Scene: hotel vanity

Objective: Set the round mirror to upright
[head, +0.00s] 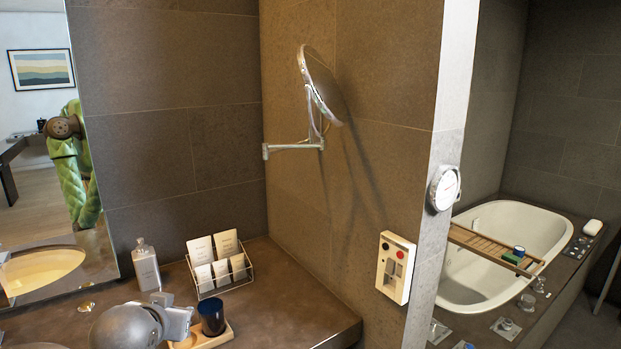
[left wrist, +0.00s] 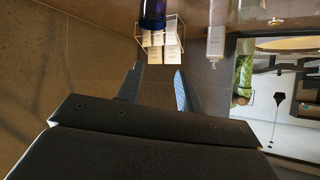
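The round mirror (head: 321,86) hangs on a thin metal wall arm (head: 292,147) fixed to the tiled wall. Its disc is tilted, seen nearly edge-on, with the upper edge leaning left and the lower edge to the right. My left gripper (head: 180,322) is low at the bottom of the head view, beside the dark blue cup, well below the mirror and apart from it. In the left wrist view its two fingers (left wrist: 158,82) are spread with nothing between them. The round mirror is not seen in that view. My right gripper is in neither view.
On the counter stand a wire rack (head: 220,274) with cards and sachets, a bottle (head: 146,266) and a dark blue cup (head: 212,316) on a wooden tray (head: 222,336). A white wall panel (head: 396,268) is right. The space below the mirror is clear.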

